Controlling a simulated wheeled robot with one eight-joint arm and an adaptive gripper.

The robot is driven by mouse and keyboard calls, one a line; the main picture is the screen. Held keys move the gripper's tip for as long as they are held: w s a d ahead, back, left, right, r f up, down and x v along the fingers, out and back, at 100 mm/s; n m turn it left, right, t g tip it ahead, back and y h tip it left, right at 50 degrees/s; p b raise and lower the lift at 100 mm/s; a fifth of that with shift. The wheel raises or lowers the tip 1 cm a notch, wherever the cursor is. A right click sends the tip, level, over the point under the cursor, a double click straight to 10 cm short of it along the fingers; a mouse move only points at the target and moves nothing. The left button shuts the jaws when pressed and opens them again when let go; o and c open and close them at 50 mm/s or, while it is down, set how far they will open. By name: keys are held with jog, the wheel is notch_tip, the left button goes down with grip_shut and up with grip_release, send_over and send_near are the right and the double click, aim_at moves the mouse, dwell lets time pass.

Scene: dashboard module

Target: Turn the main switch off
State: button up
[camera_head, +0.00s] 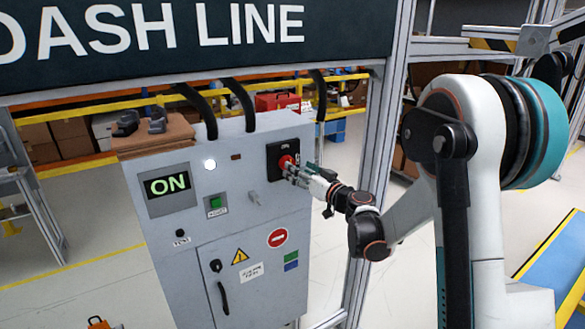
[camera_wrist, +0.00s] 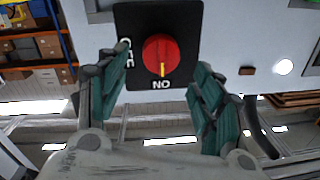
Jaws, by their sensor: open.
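The main switch is a red rotary knob (camera_wrist: 161,56) on a black plate (camera_wrist: 190,18), and its yellow mark points to the ON label. The OFF label is on the plate's left side in the wrist view, partly behind a finger. In the head view the red knob (camera_head: 286,161) sits at the upper right of the grey cabinet (camera_head: 230,235). The cabinet's display (camera_head: 168,185) reads ON in green. My gripper (camera_wrist: 160,90) is open, with its two green-padded fingers on either side of the knob and apart from it. In the head view my gripper (camera_head: 300,175) is right at the switch plate.
A lit white lamp (camera_head: 210,164), a green button (camera_head: 215,203) and a small toggle (camera_head: 254,197) are on the same panel. Black cables (camera_head: 240,100) rise from the cabinet top. A metal frame post (camera_head: 385,130) stands close to the right of my gripper.

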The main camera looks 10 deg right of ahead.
jog(key=x, duration=0.4)
jog(key=shift+w+a, duration=0.1)
jog(key=shift+w, duration=0.2)
jog(key=c, duration=1.1)
